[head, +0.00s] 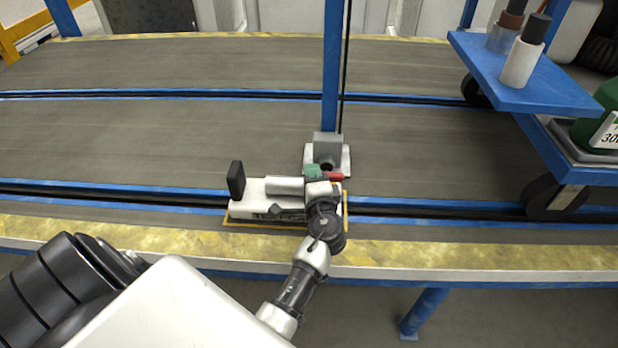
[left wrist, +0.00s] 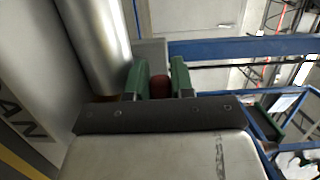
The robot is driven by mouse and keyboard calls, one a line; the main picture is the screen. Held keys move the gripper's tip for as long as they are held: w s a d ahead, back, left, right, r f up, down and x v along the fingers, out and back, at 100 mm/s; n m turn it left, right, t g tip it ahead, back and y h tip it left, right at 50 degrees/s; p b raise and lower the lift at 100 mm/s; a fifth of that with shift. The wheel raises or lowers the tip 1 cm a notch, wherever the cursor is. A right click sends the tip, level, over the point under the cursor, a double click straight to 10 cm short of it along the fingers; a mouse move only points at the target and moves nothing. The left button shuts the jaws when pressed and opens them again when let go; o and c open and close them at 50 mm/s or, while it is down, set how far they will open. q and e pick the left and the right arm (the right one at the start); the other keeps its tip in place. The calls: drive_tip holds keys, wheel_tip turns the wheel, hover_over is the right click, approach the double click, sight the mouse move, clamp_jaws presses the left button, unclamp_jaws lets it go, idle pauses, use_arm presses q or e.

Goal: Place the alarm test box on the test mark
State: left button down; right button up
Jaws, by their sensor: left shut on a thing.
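The alarm test box (head: 250,208) is a long white box with a grey cylinder on top and a black upright plate at its left end. It also shows at the left of the left wrist view (left wrist: 30,75), with dark letters. The test mark (head: 258,226) is a yellow outline on the platform. The box lies over it, with yellow edges showing along the front and right. I cannot tell if the box rests fully. My left gripper (head: 325,175) is at the box's right end. Its green fingers (left wrist: 160,84) are shut on a red part between them. My right gripper is out of view.
A blue post (head: 331,70) on a grey foot stands just behind the box. A blue cart (head: 520,85) with bottles stands at the right. Blue-edged slots cross the platform, and a worn yellow strip (head: 450,254) runs along its front. The platform left of the box is clear.

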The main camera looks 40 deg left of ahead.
use_arm(q)
drive_tip(key=shift+f, duration=0.25)
drive_tip(key=shift+r, duration=0.15)
drive_tip(key=c, duration=1.4)
unclamp_jaws()
drive_tip(key=shift+f, duration=0.2)
drive_tip(key=o, duration=0.4)
